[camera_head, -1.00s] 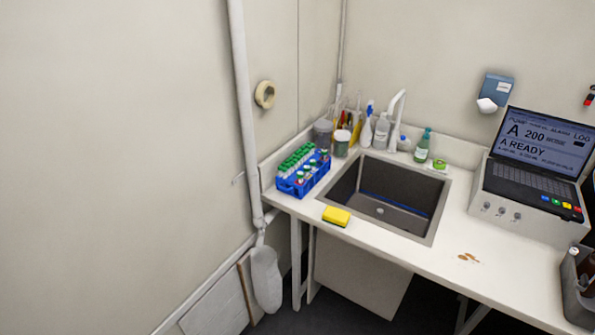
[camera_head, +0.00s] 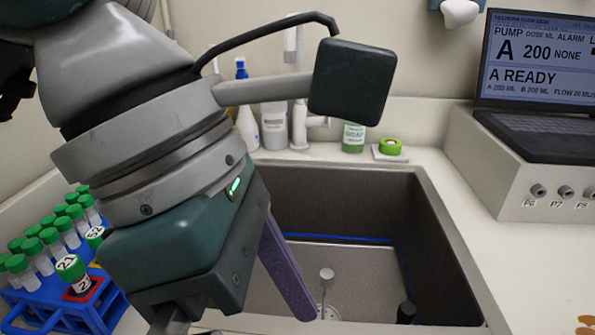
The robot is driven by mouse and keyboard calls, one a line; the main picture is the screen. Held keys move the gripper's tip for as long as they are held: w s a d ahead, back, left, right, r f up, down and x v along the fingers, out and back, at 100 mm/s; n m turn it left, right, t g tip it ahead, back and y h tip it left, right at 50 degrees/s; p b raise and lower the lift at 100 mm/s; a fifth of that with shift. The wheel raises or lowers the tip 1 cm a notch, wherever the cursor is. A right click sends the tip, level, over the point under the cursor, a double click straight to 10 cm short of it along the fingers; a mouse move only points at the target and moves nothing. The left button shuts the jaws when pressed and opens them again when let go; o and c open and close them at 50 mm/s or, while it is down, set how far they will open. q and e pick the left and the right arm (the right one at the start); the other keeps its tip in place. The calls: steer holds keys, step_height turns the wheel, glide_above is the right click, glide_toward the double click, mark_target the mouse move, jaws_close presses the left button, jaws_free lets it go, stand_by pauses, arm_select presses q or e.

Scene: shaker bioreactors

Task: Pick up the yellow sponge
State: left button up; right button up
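The yellow sponge does not show now. A second ago it lay on the counter at the front-left corner of the sink (camera_head: 450,265), a spot now covered by my gripper or below the picture's edge. My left gripper (camera_head: 240,318) comes in from the upper left and points down over the sink's left and front side. One long purple-grey finger stands over the basin, and a darker part of the other side shows at the bottom edge. The fingers look well apart, and nothing is seen between them. My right gripper is not in view.
A blue rack (camera_head: 95,318) of green-capped tubes stands close to the left of my gripper. A pump box with screen (camera_head: 535,165) stands right.

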arm_select(q)
steer(key=w+a+f+y, duration=0.1)
steer(key=a, duration=0.1)
steer(key=w+a+f+y+b, duration=0.1)
steer(key=a+f+y, duration=0.1)
steer(key=a, duration=0.1)
steer(key=w+a+f+t+y, duration=0.1)
steer(key=w+a+f, duration=0.1)
steer(key=a, duration=0.1)
steer(key=shift+w+b, duration=0.1)
steer(key=shift+b, duration=0.3)
step_height(320, 180, down, 3)
steer(key=shift+a+f+y, duration=0.15)
steer(key=shift+f+y, duration=0.05)
steer(key=shift+y, duration=0.1)
steer(key=f, duration=0.6)
steer(key=shift+w+a+p, duration=0.2)
steer(key=shift+a+p, duration=0.15)
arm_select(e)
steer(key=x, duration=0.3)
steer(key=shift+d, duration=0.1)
arm_select(q)
steer(key=shift+c, duration=0.2)
steer(key=c, duration=1.2)
